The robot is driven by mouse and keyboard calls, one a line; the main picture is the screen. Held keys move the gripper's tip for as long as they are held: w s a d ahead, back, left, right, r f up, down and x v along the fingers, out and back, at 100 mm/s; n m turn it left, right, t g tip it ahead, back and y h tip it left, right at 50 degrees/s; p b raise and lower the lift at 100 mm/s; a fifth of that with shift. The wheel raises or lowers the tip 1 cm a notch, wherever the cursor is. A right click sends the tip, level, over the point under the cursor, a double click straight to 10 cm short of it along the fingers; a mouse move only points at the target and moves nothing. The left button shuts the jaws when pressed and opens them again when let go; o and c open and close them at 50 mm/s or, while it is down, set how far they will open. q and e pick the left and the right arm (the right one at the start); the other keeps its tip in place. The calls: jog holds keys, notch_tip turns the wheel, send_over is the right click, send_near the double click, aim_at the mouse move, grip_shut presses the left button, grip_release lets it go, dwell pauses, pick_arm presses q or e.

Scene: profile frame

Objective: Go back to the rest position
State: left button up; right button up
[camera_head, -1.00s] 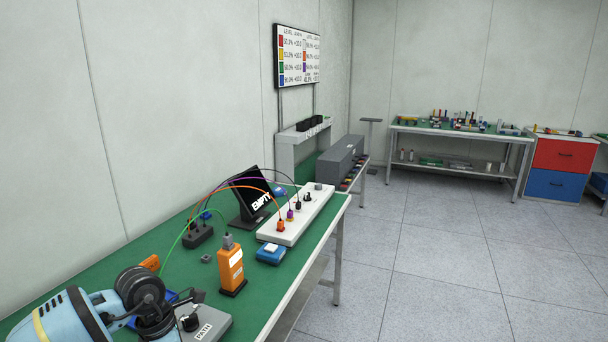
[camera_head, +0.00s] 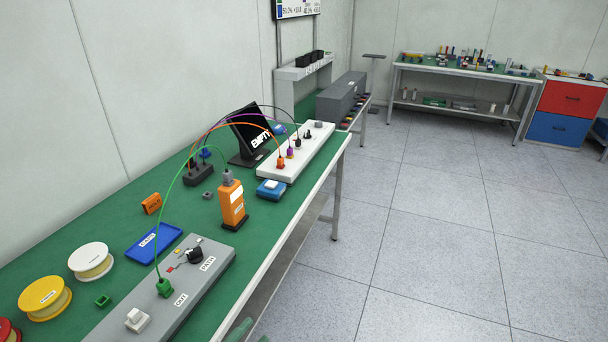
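My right gripper is not in view. The grey panel (camera_head: 211,265) on the table is uncovered. It has a black knob (camera_head: 194,255), a green plug (camera_head: 164,288) with a green cable, and a white switch (camera_head: 137,319). Nothing held shows.
The green table (camera_head: 50,265) carries yellow (camera_head: 45,298) and white (camera_head: 91,261) spools, a blue tray (camera_head: 153,243), an orange handheld device (camera_head: 232,203), a dark screen (camera_head: 249,135) and a white strip (camera_head: 300,150) with cables. The floor (camera_head: 430,250) at right is free.

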pick_arm(q)
jog(key=s+a+f+n+g+y, duration=0.3)
jog(key=s+a+f+n+y, duration=0.1)
jog(key=s+f+n, duration=0.3)
jog(key=s+a+f+n+g+y, duration=0.3)
jog(key=s+a+f+n, duration=0.3)
jog(key=s+f, duration=0.4)
jog(key=shift+f+n+y, duration=0.25)
jog(key=shift+n+y, duration=0.35)
jog(key=shift+y, duration=0.3)
jog(key=shift+s+a, duration=0.1)
